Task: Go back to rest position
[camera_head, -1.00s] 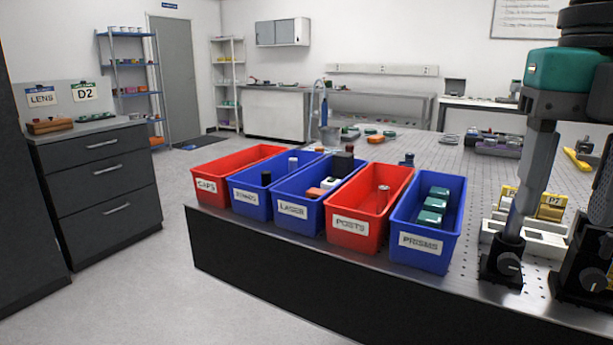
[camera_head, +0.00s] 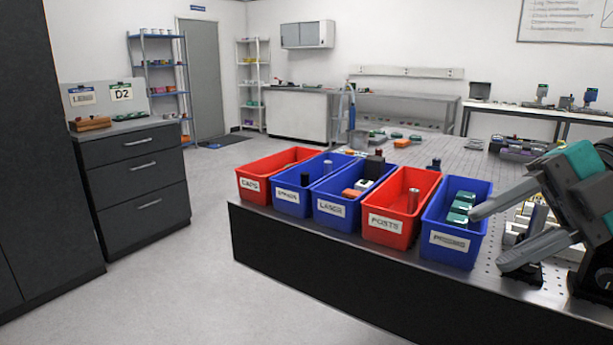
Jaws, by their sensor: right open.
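My right gripper (camera_head: 489,239) is at the right of the head view, grey with teal patches. Its two long fingers are spread apart and point left, with nothing visible between them. In the picture the upper fingertip overlaps the right side of the blue PRISMS bin (camera_head: 434,252); I cannot tell whether it touches. The bin holds several green-topped blocks (camera_head: 461,207). My left gripper is not in view.
To the left along the front table edge (camera_head: 330,238) stand the red POSTS bin (camera_head: 377,236), two more blue bins and the red CAPS bin (camera_head: 251,194). Black drawers (camera_head: 137,178) stand at left. The floor between is clear.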

